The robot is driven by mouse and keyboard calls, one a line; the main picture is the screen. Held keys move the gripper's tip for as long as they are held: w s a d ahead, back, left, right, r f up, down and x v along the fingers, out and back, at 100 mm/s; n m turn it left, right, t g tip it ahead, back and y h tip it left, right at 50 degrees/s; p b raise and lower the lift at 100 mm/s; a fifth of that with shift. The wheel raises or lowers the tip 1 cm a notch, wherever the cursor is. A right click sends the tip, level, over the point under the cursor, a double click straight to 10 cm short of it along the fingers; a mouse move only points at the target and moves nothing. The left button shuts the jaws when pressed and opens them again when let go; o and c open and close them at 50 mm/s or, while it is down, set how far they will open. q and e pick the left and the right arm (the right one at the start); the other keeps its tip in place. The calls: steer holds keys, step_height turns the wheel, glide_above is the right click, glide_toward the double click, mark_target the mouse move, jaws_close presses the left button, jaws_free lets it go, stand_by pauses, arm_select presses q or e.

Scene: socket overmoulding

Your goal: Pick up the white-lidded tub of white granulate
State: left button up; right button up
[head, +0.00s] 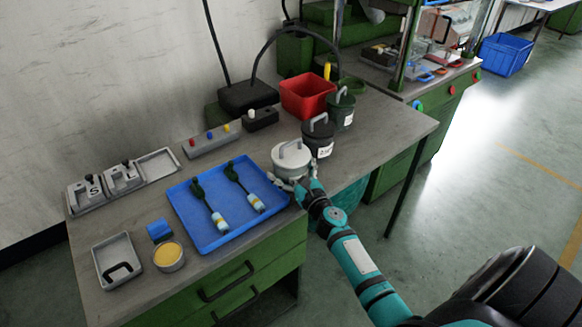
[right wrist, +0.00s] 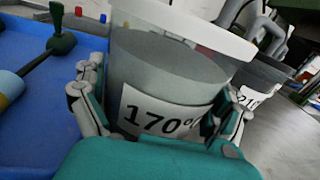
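The white-lidded tub (head: 291,158) stands at the table's front edge, just right of the blue tray, with a grey handle on its lid. In the right wrist view the tub (right wrist: 165,75) fills the middle; its clear wall shows greyish contents and a label reading "170°". My right gripper (head: 297,187) is at the tub from the front. In the right wrist view its fingers flank the tub on both sides, very close to the wall. Whether they press on it cannot be told. My left gripper is not in view.
Dark lidded tubs (head: 318,137) (head: 342,107) and a red bin (head: 308,95) stand behind the tub. The blue tray (head: 206,242) holds two cable parts. A yellow-filled tin (head: 168,256) and a grey tray (head: 103,262) lie at the left. A control box (head: 212,141) is at the back.

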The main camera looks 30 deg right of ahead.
steer(key=c, duration=1.1)
steer(key=shift+r, duration=0.1)
steer(key=shift+c, duration=0.5)
steer(key=shift+r, duration=0.1)
